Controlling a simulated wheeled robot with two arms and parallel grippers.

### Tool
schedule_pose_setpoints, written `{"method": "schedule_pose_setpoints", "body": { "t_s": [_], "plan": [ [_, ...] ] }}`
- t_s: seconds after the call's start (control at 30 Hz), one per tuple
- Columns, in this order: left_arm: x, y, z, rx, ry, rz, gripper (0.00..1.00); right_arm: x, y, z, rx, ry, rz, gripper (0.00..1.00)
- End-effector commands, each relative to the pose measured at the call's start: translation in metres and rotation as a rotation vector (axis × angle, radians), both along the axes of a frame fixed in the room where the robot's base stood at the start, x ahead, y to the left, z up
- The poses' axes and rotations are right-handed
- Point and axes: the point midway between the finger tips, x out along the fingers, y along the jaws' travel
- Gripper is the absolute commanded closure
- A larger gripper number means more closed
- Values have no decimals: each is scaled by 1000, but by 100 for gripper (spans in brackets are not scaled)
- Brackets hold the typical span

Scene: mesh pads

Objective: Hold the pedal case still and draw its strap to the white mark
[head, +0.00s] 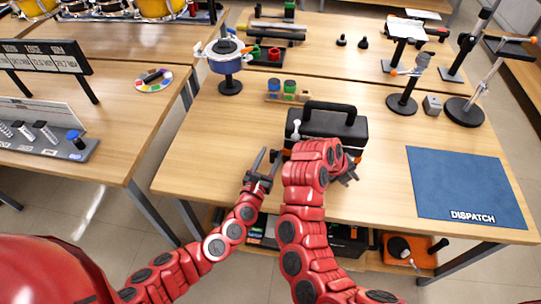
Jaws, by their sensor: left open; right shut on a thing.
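The pedal case (325,121) is a black case with a raised handle, standing upright on the wooden table. A small white piece (296,129) shows at its left end, and an orange bit shows low at its left; I cannot tell whether either belongs to the strap or is the white mark. My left gripper (266,160) is open and empty, just left of the case and apart from it, fingers pointing away from me. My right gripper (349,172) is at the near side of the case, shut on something. My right arm covers the case's lower front and what is held.
A blue dispatch mat (466,184) lies to the right. Green and blue jars (289,88) stand behind the case, with a blue pot (228,58) on a stand at the back left. Stands with heavy bases (464,111) are at the back right. The table's front left is clear.

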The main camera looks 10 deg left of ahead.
Motion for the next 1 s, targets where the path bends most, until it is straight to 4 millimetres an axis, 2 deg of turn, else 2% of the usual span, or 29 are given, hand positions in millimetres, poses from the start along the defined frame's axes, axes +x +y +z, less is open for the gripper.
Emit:
{"method": "schedule_pose_setpoints", "body": {
  "t_s": [0.27,0.57,1.0],
  "plan": [
    [2,-1,0,0,-1,-2,48,0,1,-1,1,2,2,100],
    [1,-1,0,0,-1,-2,100,0,1,-1,1,0,1,100],
    [1,-1,0,0,-1,-1,100,0,0,-1,1,0,1,100]
  ]
}}
